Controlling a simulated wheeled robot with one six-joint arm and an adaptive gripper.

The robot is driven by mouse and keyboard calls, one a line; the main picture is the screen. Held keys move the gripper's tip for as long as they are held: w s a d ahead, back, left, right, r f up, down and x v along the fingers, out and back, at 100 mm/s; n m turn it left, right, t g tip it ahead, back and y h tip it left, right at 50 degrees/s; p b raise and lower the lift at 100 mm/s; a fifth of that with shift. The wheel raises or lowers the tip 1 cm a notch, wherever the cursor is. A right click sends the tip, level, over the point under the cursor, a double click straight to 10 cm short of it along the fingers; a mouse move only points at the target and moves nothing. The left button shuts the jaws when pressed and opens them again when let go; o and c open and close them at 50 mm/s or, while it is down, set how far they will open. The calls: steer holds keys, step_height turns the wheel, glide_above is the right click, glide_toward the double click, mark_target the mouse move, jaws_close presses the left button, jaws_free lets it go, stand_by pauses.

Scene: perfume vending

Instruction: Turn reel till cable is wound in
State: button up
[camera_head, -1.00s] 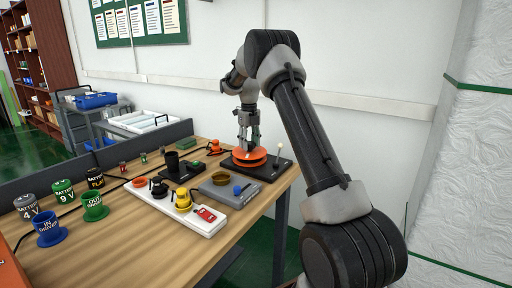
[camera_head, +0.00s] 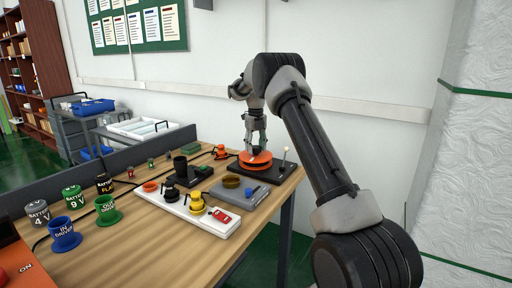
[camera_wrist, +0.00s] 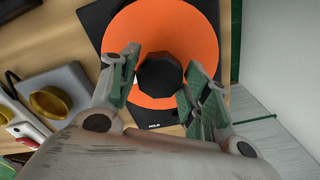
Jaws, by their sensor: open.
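The reel is an orange disc (camera_wrist: 190,45) with a dark faceted knob (camera_wrist: 160,75) at its middle. It sits on a black base plate (camera_wrist: 95,22) at the far right part of the table; the orange disc also shows in the head view (camera_head: 256,161). My gripper (camera_wrist: 152,88) is open, with one finger on each side of the knob. Gaps show between the fingers and the knob, and I cannot tell how high the tips are above it. In the head view my gripper (camera_head: 256,147) is directly over the reel. No cable on the reel can be made out.
A light peg (camera_head: 285,158) stands upright on the base's right side. A grey box with a brass dish (camera_head: 231,182) and a white board (camera_head: 215,228) with coloured parts stand nearby. An orange item (camera_head: 221,152) is behind. Blue and green cups fill the table's left.

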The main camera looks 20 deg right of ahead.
mark_target(255, 147)
steer(key=shift+o, duration=1.3)
step_height(255, 147, up, 12)
